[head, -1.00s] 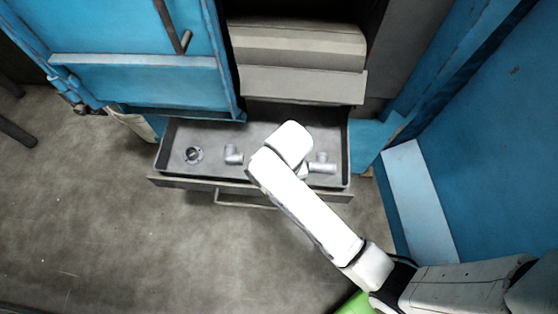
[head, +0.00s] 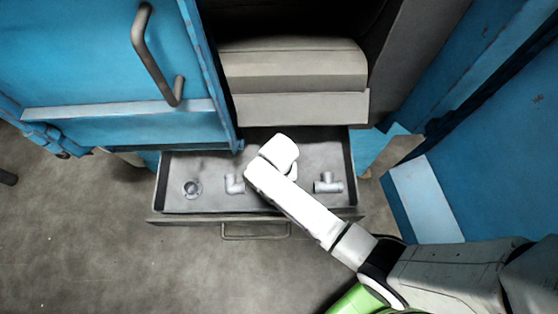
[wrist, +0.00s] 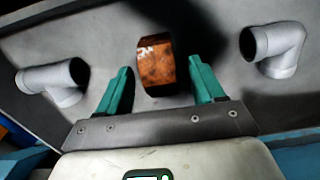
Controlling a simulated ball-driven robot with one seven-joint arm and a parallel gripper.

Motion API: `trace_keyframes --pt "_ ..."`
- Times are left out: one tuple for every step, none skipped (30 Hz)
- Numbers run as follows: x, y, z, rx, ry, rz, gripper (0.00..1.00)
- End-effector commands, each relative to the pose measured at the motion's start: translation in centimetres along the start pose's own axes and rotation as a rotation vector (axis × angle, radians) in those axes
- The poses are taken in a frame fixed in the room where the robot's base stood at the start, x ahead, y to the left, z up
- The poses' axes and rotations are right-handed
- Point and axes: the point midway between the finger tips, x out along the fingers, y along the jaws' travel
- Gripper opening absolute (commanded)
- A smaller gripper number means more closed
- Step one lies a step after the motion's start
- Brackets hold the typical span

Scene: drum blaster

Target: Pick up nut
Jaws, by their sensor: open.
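The nut (wrist: 155,66) is a copper-brown, faceted piece in the wrist view. It sits in the grey metal drawer, between and slightly beyond the two green fingertips of my gripper (wrist: 160,82). My gripper is open, with a visible gap on each side of the nut. In the head view my white arm covers both the nut and the fingers. How high the fingertips are above the drawer floor cannot be told.
The pulled-out drawer (head: 210,207) also holds a flanged ring (head: 192,188), a pipe elbow (head: 234,184) and a pipe tee (head: 328,184). A blue door (head: 100,80) stands at left. A blue panel (head: 490,140) stands at right. Floor in front is clear.

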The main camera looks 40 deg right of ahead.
Motion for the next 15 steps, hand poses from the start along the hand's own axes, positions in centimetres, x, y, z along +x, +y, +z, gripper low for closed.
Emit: trace_keyframes --pt "0.7 0.0 0.0 0.0 -0.001 0.001 0.68" --pt "1.0 0.0 0.0 0.0 0.0 0.001 0.68" --pt "1.4 0.0 0.0 0.0 -0.001 0.001 0.68" --pt "1.5 0.0 0.0 0.0 0.0 0.0 0.68" --pt "1.7 0.0 0.0 0.0 0.0 -0.001 0.68" --pt "1.8 0.0 0.0 0.001 0.0 -0.001 0.68" --pt "1.9 0.0 0.0 0.001 0.0 -0.001 0.68" --pt "1.9 0.0 0.0 0.001 0.0 -0.001 0.68" --pt "1.9 0.0 0.0 0.001 0.0 -0.001 0.68" --pt "1.9 0.0 0.0 0.001 0.0 -0.001 0.68" --pt "1.9 0.0 0.0 0.001 0.0 -0.001 0.68" --pt "1.9 0.0 0.0 0.001 0.0 -0.001 0.68" --pt "1.9 0.0 0.0 0.001 0.0 -0.001 0.67" --pt "1.9 0.0 0.0 0.0 0.0 -0.001 0.64" --pt "1.9 0.0 0.0 0.0 0.0 -0.001 0.6"
